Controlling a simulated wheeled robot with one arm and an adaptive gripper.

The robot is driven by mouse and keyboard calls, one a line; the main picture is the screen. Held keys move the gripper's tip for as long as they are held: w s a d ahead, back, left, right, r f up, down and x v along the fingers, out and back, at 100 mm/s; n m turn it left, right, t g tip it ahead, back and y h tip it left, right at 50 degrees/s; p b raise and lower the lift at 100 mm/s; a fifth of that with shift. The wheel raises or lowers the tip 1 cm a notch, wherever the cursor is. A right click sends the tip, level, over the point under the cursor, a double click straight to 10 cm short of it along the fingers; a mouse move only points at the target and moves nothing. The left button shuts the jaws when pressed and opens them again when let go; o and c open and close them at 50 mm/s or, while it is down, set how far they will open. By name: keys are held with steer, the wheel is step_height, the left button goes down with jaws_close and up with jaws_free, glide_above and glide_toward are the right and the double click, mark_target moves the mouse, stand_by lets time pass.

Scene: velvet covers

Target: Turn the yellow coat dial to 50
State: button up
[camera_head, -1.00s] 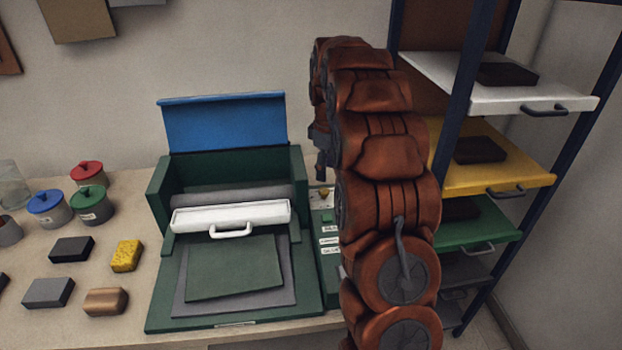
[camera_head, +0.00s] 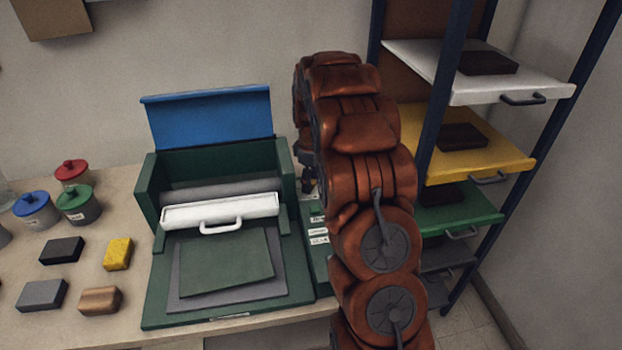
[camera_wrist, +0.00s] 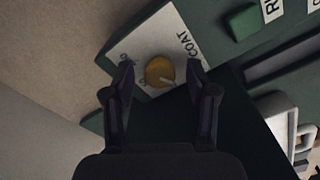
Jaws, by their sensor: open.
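The yellow coat dial (camera_wrist: 159,72) shows in the wrist view as a round knob with a pale pointer line. It sits on a white label plate (camera_wrist: 140,42) marked COAT, on the green machine (camera_head: 225,315). My gripper (camera_wrist: 158,85) is open, with one dark finger on each side of the dial in the picture. I cannot tell whether the fingers touch it. The dial's scale numbers are too small to read. In the head view my arm hides most of the control panel, and the dial cannot be made out.
A green button (camera_wrist: 242,22) is near the dial. The machine has a raised blue lid (camera_head: 210,122) and a white handled bar (camera_head: 220,211). Jars and blocks stand left on the table (camera_head: 140,185). A rack with a yellow shelf (camera_head: 480,166) is close right of my arm.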

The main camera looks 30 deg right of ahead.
jaws_close()
stand_by(0.3)
steer(key=shift+b, duration=0.3)
